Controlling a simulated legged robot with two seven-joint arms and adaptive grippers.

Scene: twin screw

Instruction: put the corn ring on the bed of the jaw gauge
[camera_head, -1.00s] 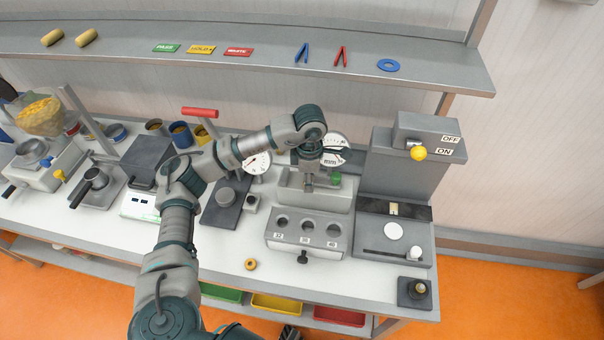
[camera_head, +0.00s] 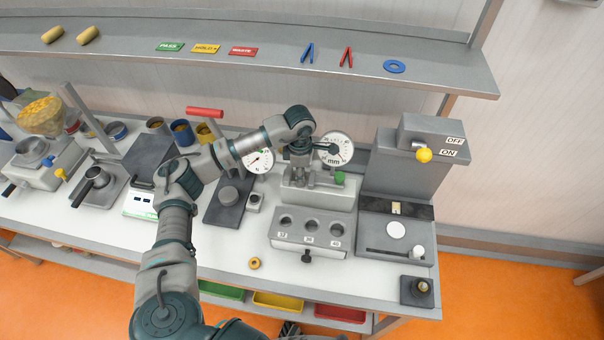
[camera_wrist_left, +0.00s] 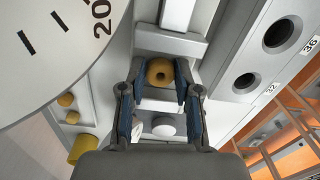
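The ring is hidden there by the gripper. I cannot tell whether the ring touches the bed. My right gripper is not seen.
A grey block with several holes (camera_head: 308,233) stands in front of the gauge. A press-like machine with a yellow-knobbed lever (camera_head: 423,155) stands to the right. A green knob (camera_head: 340,178) is close beside the gripper. The table's front left is mostly clear.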

